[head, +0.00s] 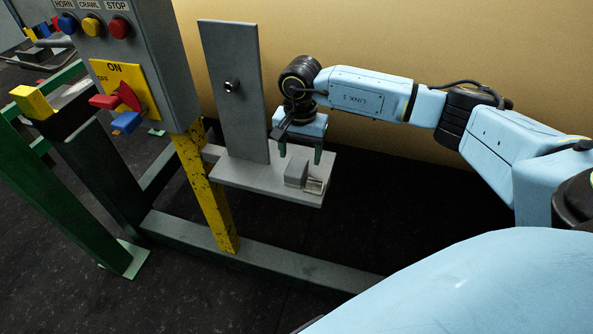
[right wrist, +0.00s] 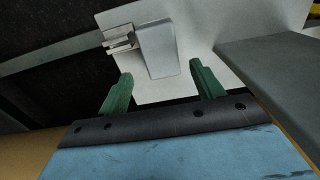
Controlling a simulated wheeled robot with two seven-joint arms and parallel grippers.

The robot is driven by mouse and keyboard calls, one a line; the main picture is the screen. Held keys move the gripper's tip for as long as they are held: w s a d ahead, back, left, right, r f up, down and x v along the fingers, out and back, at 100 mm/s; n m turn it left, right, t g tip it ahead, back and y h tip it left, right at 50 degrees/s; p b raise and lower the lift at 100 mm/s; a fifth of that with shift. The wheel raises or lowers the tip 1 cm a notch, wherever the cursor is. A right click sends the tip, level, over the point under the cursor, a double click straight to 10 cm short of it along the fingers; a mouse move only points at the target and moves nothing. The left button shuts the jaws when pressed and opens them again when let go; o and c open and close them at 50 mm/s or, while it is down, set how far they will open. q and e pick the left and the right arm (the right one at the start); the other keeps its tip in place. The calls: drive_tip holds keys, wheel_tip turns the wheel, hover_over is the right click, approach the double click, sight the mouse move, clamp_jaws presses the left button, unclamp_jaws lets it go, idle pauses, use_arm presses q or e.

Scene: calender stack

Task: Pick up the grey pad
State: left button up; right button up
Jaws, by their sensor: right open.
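The grey pad (head: 296,174) is a small block on the light grey shelf (head: 240,178). In the right wrist view the grey pad (right wrist: 157,52) lies just beyond the fingertips, roughly in line with the gap between them. My right gripper (head: 300,154) points down above the shelf near the pad, with its two green fingers apart and nothing between them. The same gripper (right wrist: 161,76) shows open in the right wrist view. My left gripper is not in view.
A small metal piece (head: 314,186) sits beside the pad; it also shows in the wrist view (right wrist: 119,43). A tall grey plate with a knob (head: 232,120) rises at the shelf's back. A control box (head: 140,60) and yellow post (head: 207,190) stand to the left.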

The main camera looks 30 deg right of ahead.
sight(298, 161)
wheel_tip(298, 161, down, 4)
drive_tip(key=shift+w+f, duration=0.15)
drive_tip(key=shift+a, duration=0.1)
drive_tip(key=shift+c, duration=0.5)
drive_tip(key=c, duration=1.1)
